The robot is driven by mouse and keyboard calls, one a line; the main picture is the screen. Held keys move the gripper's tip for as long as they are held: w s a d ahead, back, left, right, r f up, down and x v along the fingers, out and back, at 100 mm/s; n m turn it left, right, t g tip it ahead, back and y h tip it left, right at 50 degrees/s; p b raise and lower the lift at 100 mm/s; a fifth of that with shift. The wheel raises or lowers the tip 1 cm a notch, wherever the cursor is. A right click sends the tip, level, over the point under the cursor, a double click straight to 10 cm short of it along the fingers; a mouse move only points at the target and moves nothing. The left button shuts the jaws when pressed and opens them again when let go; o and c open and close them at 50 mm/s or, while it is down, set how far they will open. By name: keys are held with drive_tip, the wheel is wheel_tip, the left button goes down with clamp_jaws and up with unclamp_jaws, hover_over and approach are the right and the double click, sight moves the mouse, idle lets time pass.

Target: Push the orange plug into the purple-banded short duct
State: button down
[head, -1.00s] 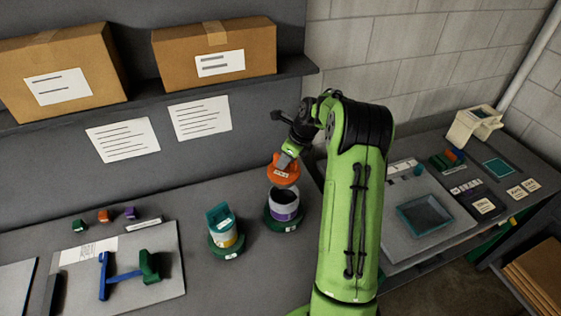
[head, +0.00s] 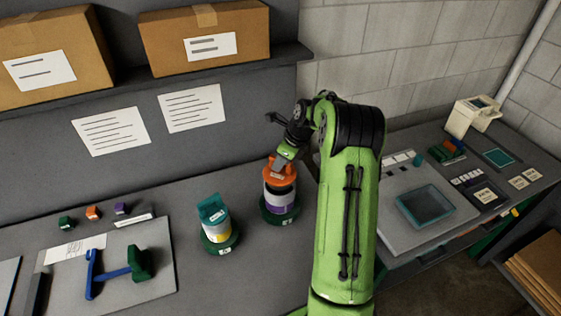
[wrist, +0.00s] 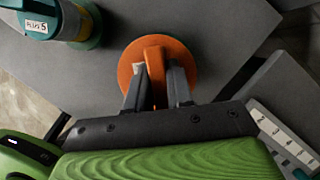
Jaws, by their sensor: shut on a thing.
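The orange plug (head: 280,169) sits at the mouth of the purple-banded short duct (head: 279,196), which stands upright in a green base ring (head: 280,214). How deep the plug sits inside cannot be told. My gripper (head: 284,158) is above the duct, shut on the plug's upright grip. In the wrist view, the two fingers of my gripper (wrist: 157,88) clasp the orange bar, and the plug's round disc (wrist: 178,58) hides the duct beneath it.
A yellow-banded duct with a teal plug (head: 214,213) stands to the left in its own green ring. A board with a blue and green tool (head: 118,268) lies further left. A grey tray with a teal recess (head: 426,205) is on the right.

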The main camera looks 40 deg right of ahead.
drive_tip(key=shift+p, duration=0.4)
drive_tip(key=shift+f, duration=0.15)
idle(0.4)
drive_tip(key=shift+f+b, duration=1)
drive_tip(key=shift+f, duration=0.9)
drive_tip(key=shift+f, duration=0.1)
drive_tip(key=c, duration=0.9)
unclamp_jaws()
drive_tip(key=p+v, duration=0.2)
drive_tip(key=v, duration=1.3)
drive_tip(key=shift+s+d+r, duration=0.1)
drive_tip(key=shift+s+r, duration=0.1)
drive_tip(key=shift+r, duration=0.15)
